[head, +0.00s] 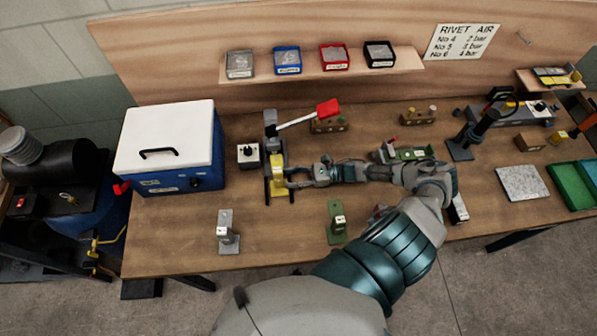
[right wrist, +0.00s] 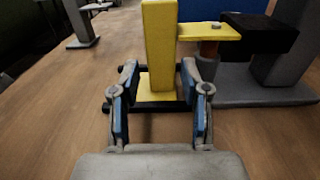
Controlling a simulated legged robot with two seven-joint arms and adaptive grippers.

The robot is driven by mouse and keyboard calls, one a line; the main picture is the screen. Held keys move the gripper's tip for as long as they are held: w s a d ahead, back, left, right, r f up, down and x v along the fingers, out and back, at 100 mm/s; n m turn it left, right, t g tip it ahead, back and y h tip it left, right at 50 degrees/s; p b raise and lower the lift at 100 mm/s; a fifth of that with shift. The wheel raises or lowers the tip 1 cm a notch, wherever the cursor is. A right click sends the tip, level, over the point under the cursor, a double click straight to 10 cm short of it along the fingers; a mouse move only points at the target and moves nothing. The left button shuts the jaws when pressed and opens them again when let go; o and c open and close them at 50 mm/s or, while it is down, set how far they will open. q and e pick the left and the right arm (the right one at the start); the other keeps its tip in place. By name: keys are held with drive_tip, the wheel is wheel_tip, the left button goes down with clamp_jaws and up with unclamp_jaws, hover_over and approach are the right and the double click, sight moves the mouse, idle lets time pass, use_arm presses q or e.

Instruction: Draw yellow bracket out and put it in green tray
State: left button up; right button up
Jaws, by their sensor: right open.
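The yellow bracket (head: 277,180) sits in the grey press or fixture (head: 270,125) with a red-handled lever, left of the table's middle. In the right wrist view the bracket (right wrist: 160,45) stands upright, with its foot on a dark base. A yellow strip (right wrist: 208,32) beside its post sits over a copper-coloured pin. My right gripper (head: 291,178) is open at the bracket, its fingers (right wrist: 159,85) on either side of the lower post; I cannot tell whether they touch it. The green tray (head: 573,187) lies at the far right. My left gripper is not in view.
A blue cooler box (head: 178,178) with a white lid stands left of the fixture. A grey bracket (head: 228,235) and a green bracket (head: 337,222) stand near the front edge. A grey speckled plate (head: 522,182) lies left of the tray. Several small bins line the back shelf.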

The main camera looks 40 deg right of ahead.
sight(278, 178)
drive_tip(key=x, duration=0.3)
drive_tip(key=shift+w+d+p, duration=0.1)
drive_tip(key=shift+w+p, duration=0.3)
drive_tip(key=shift+w+a, duration=0.15)
drive_tip(key=shift+a, duration=0.75)
drive_tip(key=shift+w, duration=0.1)
drive_tip(key=shift+c, duration=0.8)
drive_tip(key=shift+d, duration=0.1)
clamp_jaws()
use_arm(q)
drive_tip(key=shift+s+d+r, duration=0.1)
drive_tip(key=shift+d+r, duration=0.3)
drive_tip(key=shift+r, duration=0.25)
use_arm(e)
drive_tip(key=shift+d+f, duration=0.1)
